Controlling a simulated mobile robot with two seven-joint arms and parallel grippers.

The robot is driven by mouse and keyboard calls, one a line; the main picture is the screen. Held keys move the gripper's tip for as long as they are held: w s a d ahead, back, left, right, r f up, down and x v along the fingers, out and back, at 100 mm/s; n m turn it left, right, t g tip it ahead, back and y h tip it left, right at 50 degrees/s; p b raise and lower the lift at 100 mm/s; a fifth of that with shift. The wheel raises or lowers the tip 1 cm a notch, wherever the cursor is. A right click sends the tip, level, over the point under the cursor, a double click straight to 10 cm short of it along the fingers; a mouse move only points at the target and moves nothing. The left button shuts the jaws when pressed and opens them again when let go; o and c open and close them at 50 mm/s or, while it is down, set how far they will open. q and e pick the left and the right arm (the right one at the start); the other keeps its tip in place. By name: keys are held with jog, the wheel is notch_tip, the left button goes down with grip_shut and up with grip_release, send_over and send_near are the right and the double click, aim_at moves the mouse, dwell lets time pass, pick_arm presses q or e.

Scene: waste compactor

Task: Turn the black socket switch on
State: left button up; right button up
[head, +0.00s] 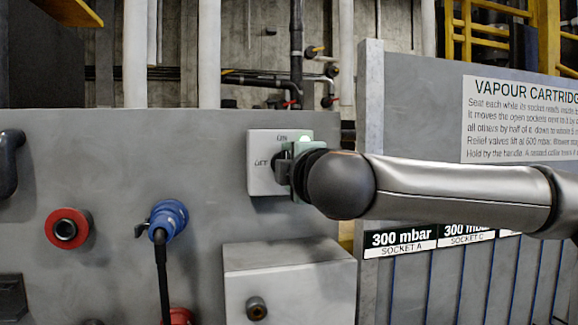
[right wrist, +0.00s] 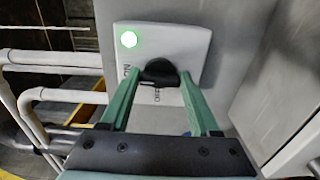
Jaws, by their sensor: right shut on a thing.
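The black socket switch (right wrist: 160,72) sits on a pale square plate (head: 265,180) marked ON at the top and OFF at the left in the head view. A round green light (right wrist: 129,39) on the plate is lit in the right wrist view. My right gripper (right wrist: 162,74) has its green fingers on either side of the black knob and is shut on it. In the head view my right gripper (head: 291,170) and wrist cover much of the plate's right side. Which mark the knob points to is hard to tell. My left gripper is out of view.
A blue connector (head: 168,218) with a black cable and a red round socket (head: 67,229) are on the grey panel left of the switch. A grey box (head: 290,285) juts out below it. A sign board (head: 520,120) stands at the right, behind my arm.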

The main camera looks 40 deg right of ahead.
jog(key=o, duration=1.4)
jog(key=shift+c, duration=0.2)
jog(key=shift+s, duration=0.1)
jog(key=b+v, duration=0.1)
jog(key=v, duration=1.1)
jog(key=shift+s+b, duration=0.15)
jog(key=shift+b, duration=0.2)
jog(key=shift+a+r, duration=0.1)
